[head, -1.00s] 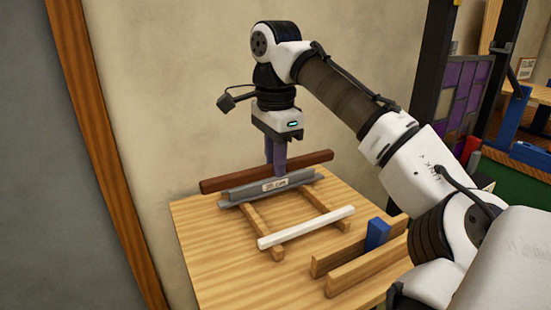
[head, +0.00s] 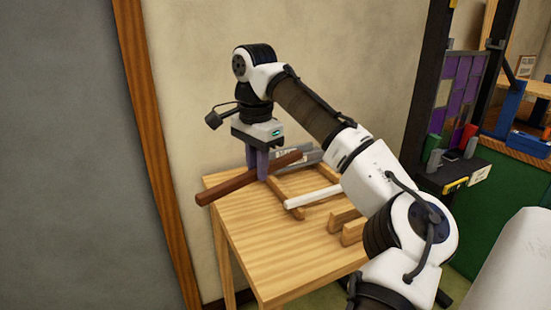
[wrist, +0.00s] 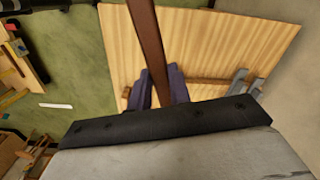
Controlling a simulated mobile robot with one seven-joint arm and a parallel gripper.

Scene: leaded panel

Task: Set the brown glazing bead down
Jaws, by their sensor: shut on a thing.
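The brown glazing bead (head: 229,187) is a long dark-brown bar. My gripper (head: 262,168) is shut on it, with the purple fingers on either side of it. In the head view the bead slants from lower left to upper right, its near end by the left edge of the wooden table (head: 262,234). In the wrist view the bead (wrist: 148,40) runs up from between the fingers (wrist: 165,90), over the table top (wrist: 215,45). I cannot tell whether it touches anything beneath it.
A grey channel piece (head: 310,157) lies at the back of the table on a wooden rack (head: 290,205). A white bar (head: 312,197) lies across the rack's front. Wooden strips (head: 345,221) stand to the right. The table's front left is bare.

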